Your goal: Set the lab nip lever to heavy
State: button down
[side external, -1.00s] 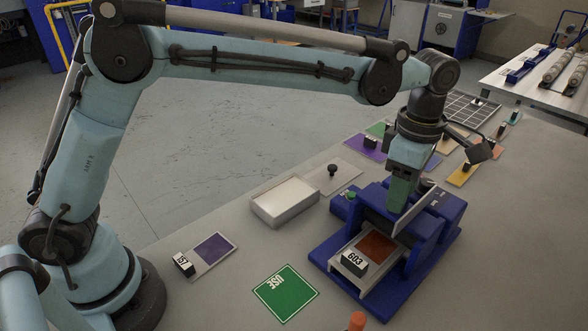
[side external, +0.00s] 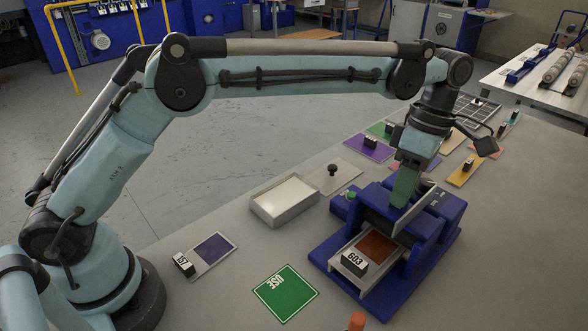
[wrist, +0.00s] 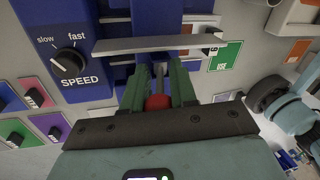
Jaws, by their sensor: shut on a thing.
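The lab nip is the blue machine (side external: 448,212) at the right of the bench in the side view. My gripper (side external: 402,192) reaches down over it, with green fingers just behind a pale upright plate. In the wrist view, my gripper (wrist: 157,75) is shut on the lever, whose red knob (wrist: 157,102) and thin grey shaft (wrist: 159,74) show between the fingers. The lever is hidden in the side view. No light or heavy marking is readable, so I cannot tell its setting.
A black speed dial (wrist: 70,57) marked slow and fast sits left of the fingers. A pale plate (wrist: 160,44) crosses just beyond them. A sample tagged 603 (side external: 354,261) lies at the machine's front. A white tray (side external: 284,202) and green USE card (side external: 285,293) lie left.

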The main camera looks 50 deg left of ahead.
jog(key=shift+w+d+g, duration=0.1)
jog(key=shift+w+g, duration=0.2)
jog(key=shift+g, duration=0.6)
jog(key=c, duration=0.9)
grip_release()
jog(key=shift+f, duration=0.1)
